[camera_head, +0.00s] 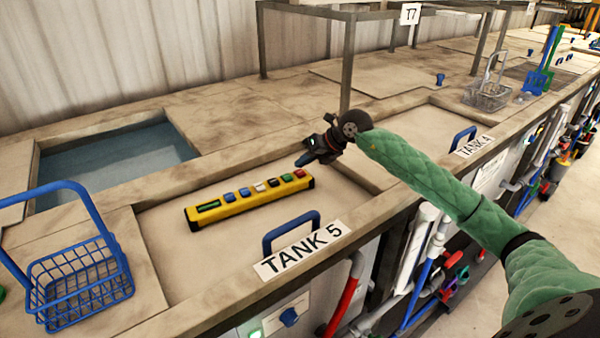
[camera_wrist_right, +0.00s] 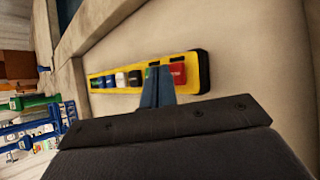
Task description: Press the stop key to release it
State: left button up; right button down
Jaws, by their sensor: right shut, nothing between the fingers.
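A yellow key box (camera_head: 236,208) lies on the closed lid of Tank 5, with a row of coloured keys and a small green display at its left end. The red key (camera_head: 300,173), likely the stop key, is at the right end; its lettering is too small to read. It also shows in the right wrist view (camera_wrist_right: 178,74). My right gripper (camera_head: 304,160) is shut and empty, just above that end of the box. In the wrist view its blue fingertips (camera_wrist_right: 157,72) overlap the green key beside the red one; I cannot tell whether they touch. My left gripper is out of view.
A blue lid handle (camera_head: 291,230) and the Tank 5 label (camera_head: 300,250) are in front of the box. A blue wire basket (camera_head: 80,283) stands at the left, near an open tank of liquid (camera_head: 115,160). A dark frame post (camera_head: 347,65) rises behind my gripper.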

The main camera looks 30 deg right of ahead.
aim_at(304, 173)
dwell(0.7)
jog(key=shift+f+b, duration=0.45)
jog(key=shift+b, duration=0.1)
jog(key=shift+f+b, duration=0.4)
dwell(0.8)
dwell(0.4)
jog(key=shift+r, duration=0.85)
jog(key=shift+r+p, duration=0.95)
jog(key=shift+r, duration=1.55)
